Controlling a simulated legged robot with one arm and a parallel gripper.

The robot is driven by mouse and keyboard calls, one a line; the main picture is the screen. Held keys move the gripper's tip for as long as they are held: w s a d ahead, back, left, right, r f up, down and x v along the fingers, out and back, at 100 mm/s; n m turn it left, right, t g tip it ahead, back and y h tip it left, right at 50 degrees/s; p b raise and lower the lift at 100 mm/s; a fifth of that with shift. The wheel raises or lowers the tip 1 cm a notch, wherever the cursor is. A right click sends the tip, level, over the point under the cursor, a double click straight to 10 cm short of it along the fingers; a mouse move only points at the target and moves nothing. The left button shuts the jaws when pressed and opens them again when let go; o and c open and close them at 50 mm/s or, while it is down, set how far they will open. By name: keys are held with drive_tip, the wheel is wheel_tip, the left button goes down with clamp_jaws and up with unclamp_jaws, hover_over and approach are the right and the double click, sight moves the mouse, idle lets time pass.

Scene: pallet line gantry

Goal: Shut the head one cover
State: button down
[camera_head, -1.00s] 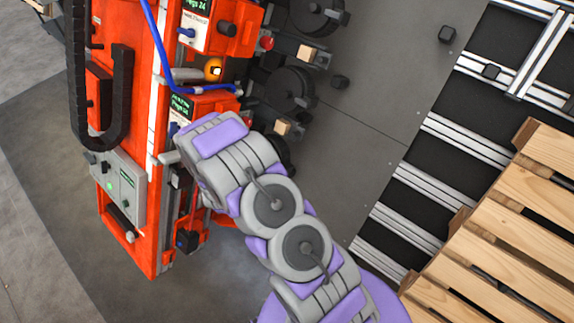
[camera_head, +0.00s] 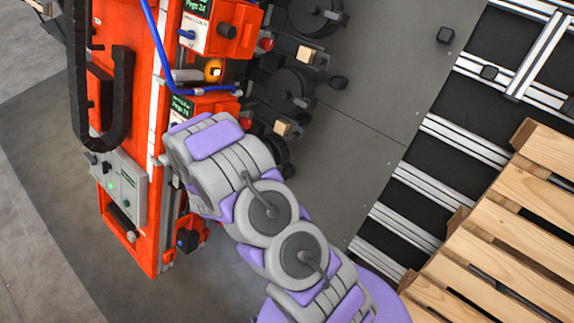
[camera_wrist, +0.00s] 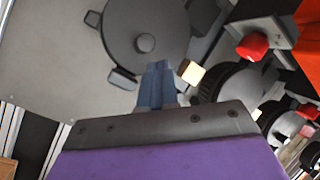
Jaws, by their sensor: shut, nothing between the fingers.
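The red machine (camera_head: 140,60) carries several nailing heads with "Pegs 24" screens. Which of them is head one, and which part is its cover, I cannot tell. A round dark lidded disc (camera_wrist: 150,30) with a central knob fills the upper middle of the wrist view. My gripper (camera_wrist: 156,68) is shut and empty, its fingertips in front of the disc's lower edge; whether they touch is unclear. A small wooden block (camera_wrist: 190,72) is just right of the fingers.
A red knob (camera_wrist: 252,46) and more dark round parts lie to the right in the wrist view. A control panel with lit buttons (camera_head: 122,188) is on the machine. Blue hose (camera_head: 160,50) loops near the heads.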

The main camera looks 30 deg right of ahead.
drive_tip(key=shift+s+a+r+p, duration=0.2)
drive_tip(key=shift+a+r, duration=0.15)
drive_tip(key=shift+a, duration=0.3)
drive_tip(key=shift+s+a+r+p, duration=0.1)
drive_tip(key=shift+s+a+r, duration=0.1)
drive_tip(key=shift+a+r, duration=0.3)
drive_tip(key=shift+a+f, duration=0.1)
drive_tip(key=shift+f, duration=0.05)
drive_tip(key=w+a+r+n+g+y, duration=0.15)
drive_tip(key=a+r+n+y, duration=0.25)
drive_tip(key=a+r+y, duration=0.45)
drive_tip(key=s+a+r+n+g+y, duration=0.2)
drive_tip(key=s+a+r+n+y, duration=0.1)
drive_tip(key=s+a+r+n, duration=0.45)
drive_tip(key=s+d+r+n+g, duration=0.2)
drive_tip(key=s+d+r+n, duration=0.1)
drive_tip(key=s, duration=0.7)
drive_tip(key=s+d+r+n+g+h, duration=0.1)
drive_tip(key=s+d+r+n+g, duration=0.1)
drive_tip(key=s, duration=0.9)
drive_tip(key=s+d+r+n+g+h, duration=0.1)
drive_tip(key=s+d+r+n+g, duration=0.2)
drive_tip(key=s+r, duration=0.3)
drive_tip(key=s+n, duration=0.1)
drive_tip(key=s, duration=0.3)
drive_tip(key=shift+s+d, duration=0.15)
drive_tip(key=shift+d, duration=0.2)
